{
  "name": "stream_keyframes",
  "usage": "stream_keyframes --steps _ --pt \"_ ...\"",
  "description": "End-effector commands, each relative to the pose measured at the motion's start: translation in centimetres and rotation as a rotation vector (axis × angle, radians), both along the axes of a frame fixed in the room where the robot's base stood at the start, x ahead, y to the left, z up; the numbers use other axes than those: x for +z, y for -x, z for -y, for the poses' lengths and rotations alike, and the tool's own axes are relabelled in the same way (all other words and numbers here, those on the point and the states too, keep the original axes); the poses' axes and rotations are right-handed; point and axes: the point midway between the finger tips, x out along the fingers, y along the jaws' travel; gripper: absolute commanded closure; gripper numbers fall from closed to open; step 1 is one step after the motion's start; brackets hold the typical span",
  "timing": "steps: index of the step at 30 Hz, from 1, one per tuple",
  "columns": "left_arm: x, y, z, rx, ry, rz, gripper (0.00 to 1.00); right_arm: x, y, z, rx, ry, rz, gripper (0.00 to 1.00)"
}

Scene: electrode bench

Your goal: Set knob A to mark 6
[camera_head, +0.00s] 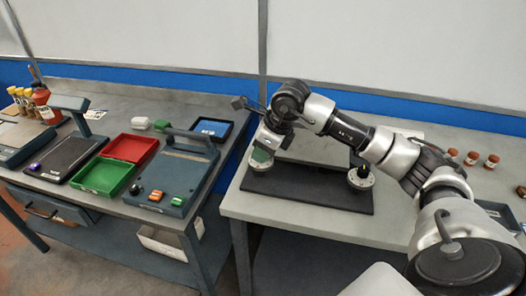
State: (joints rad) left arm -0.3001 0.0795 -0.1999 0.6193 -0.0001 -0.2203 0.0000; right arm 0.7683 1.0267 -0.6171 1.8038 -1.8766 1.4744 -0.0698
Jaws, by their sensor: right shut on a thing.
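Two round pale dials stand on a dark board (305,190) on the right bench. The right dial (361,179) carries a dark knob and is uncovered. The left dial (258,166) is mostly covered by my right gripper (262,155), which reaches down onto it from above. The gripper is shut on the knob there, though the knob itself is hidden. No letters or mark numbers are legible, so I cannot tell which knob is A or its setting. My left gripper is not in view.
The left bench holds a blue-grey device (170,174) with a handle, red (130,148) and green (103,176) trays, and a dark scale-like plate (65,158). Small brown-topped jars (471,158) stand at the right. A gap separates the benches.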

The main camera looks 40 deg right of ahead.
Motion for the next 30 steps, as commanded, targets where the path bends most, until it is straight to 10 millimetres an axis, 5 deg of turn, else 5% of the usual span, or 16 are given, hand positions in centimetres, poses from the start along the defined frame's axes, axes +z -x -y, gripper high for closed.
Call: stream_keyframes --steps 18,30 --pt "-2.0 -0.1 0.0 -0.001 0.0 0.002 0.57 0.0 0.0 -0.3 -0.526 -0.001 0.004 0.94" --pt "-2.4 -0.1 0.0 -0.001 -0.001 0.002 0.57 0.1 0.0 -0.3 -0.674 -0.002 0.002 0.94"
